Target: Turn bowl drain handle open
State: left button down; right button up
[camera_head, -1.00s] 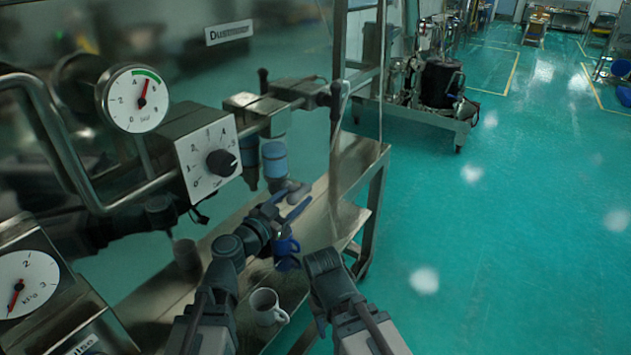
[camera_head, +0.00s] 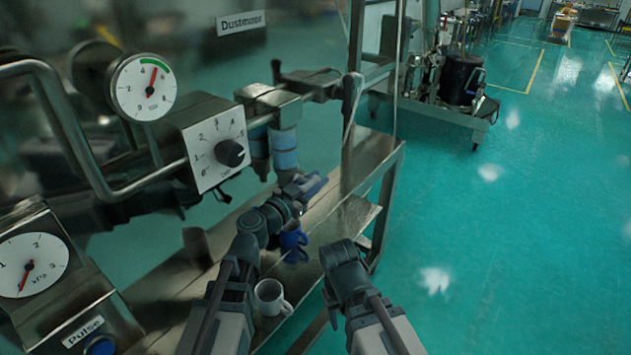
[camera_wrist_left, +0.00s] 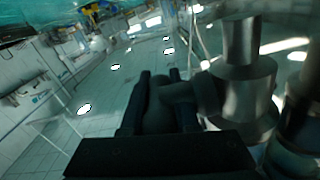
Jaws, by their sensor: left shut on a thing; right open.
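My left gripper (camera_head: 306,190) is at the valve below the pipe. In the left wrist view its two dark fingers (camera_wrist_left: 160,95) are shut on a dark rounded handle (camera_wrist_left: 158,112), which I take for the drain handle. The handle joins a shiny metal valve body (camera_wrist_left: 245,75) to the right. In the head view the gripper hides most of the handle, so its angle is hard to read. My right gripper (camera_head: 332,305) is low by the shelf edge, empty and apart from the valve; its fingers are barely visible.
A control box with a black knob (camera_head: 230,153), a gauge (camera_head: 145,87) and blue-banded cylinders (camera_head: 284,150) are nearby. Open green floor (camera_head: 500,260) lies right.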

pick_arm(q)
jog(key=shift+r+p, duration=0.15)
jog(key=shift+p, duration=0.4)
jog(key=g+y+p, duration=0.1)
jog(key=g+p, duration=0.1)
jog(key=p, duration=0.1)
jog(key=f+g+y+p, duration=0.1)
jog(key=g+y+p, duration=0.1)
jog(key=p, duration=0.2)
jog(key=shift+s+a, duration=0.1)
jog(key=shift+s+a+f+g+y+p, duration=0.1)
jog(key=shift+f+g+y+p, duration=0.3)
jog(key=shift+p, duration=0.35)
jog(key=shift+s+f+g+y+p, duration=0.1)
jog(key=shift+g+y+p, duration=0.1)
jog(key=shift+g+p, duration=0.45)
jog(key=c, duration=0.7)
grip_release()
jog(key=shift+s+r, duration=0.1)
